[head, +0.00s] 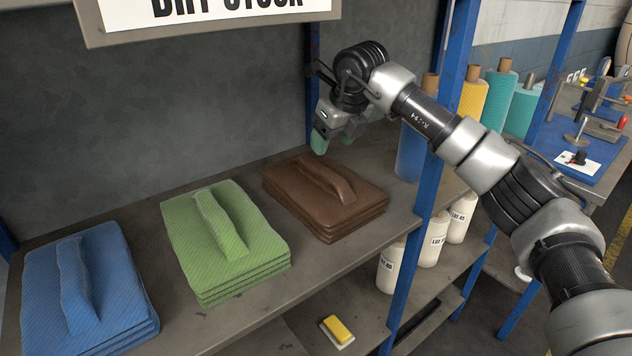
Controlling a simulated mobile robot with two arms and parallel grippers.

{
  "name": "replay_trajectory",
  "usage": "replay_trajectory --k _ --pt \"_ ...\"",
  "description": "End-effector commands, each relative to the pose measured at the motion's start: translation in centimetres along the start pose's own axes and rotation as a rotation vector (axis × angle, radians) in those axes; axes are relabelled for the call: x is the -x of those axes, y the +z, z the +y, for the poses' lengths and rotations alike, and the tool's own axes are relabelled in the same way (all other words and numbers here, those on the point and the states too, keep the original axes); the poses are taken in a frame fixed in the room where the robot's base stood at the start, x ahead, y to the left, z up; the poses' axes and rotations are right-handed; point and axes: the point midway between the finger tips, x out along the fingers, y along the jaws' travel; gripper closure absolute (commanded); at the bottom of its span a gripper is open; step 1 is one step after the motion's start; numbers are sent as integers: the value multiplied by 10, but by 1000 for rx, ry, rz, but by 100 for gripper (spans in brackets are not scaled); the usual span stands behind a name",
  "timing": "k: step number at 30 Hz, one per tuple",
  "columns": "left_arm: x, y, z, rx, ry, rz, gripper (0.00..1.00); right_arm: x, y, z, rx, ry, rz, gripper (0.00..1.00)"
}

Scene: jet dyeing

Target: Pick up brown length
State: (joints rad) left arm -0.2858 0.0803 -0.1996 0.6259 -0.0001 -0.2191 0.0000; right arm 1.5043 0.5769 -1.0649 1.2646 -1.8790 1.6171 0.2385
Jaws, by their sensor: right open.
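The brown length (326,194) is a folded stack of brown cloth with a raised ridge along its top. It lies flat on the shelf in the head view, right of the green stack. My right gripper (333,139) is above and behind the brown length, apart from it. It is open, with a green fingertip showing on its left side, and holds nothing that I can see. My left gripper is not in view.
A green folded stack (224,238) and a blue one (88,290) lie to the left on the same shelf (318,274). A blue upright post (425,215) stands right of the brown length. White bottles (433,240) and a yellow block (338,329) sit below.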

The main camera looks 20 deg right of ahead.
Motion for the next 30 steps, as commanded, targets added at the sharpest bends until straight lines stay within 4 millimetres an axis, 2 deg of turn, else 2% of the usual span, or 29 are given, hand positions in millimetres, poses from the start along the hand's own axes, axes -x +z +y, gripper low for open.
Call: replay_trajectory --k 4,9,16,21,29,30 --pt "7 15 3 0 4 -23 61 -23 0 0 -1 1 3 36" --pt "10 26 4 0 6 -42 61 -36 0 0 0 0 1 36" --pt "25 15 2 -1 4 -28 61 -65 4 5 1 1 3 36" --pt "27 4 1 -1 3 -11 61 -84 3 4 -1 0 1 36" --pt "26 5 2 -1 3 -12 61 -88 3 4 0 -1 0 36" --pt "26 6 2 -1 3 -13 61 -88 3 4 0 -1 0 42"
